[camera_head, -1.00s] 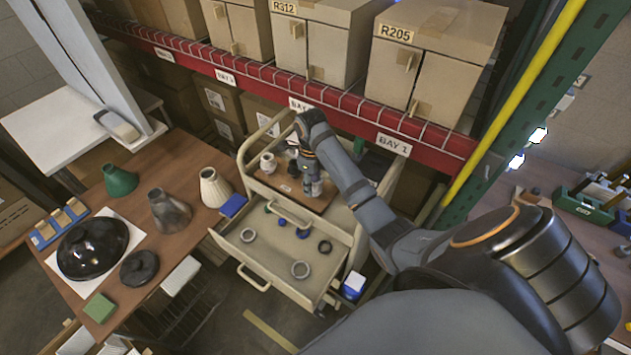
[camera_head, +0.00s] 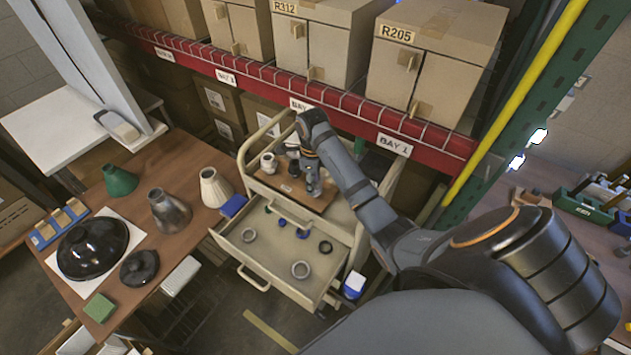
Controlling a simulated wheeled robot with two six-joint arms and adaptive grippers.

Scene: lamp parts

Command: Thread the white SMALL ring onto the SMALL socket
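The cart's tan top board (camera_head: 288,187) carries a white socket (camera_head: 268,162) at its left, upright, and a darker socket (camera_head: 292,152) behind it, partly hidden by my arm. My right gripper (camera_head: 313,190) points down over the right part of the board, to the right of the white socket. Its fingers are too small to tell open from shut or whether they hold anything. A small whitish ring (camera_head: 249,235) and a larger whitish ring (camera_head: 301,269) lie in the open drawer (camera_head: 270,262). I cannot tell which is the SMALL one. My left gripper is not in view.
Blue rings (camera_head: 302,233) and a black ring (camera_head: 325,246) lie in the drawer too. The table at left holds lamp shades (camera_head: 168,211) and a black dome (camera_head: 92,248). A red shelf beam (camera_head: 260,75) with boxes runs behind the cart.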

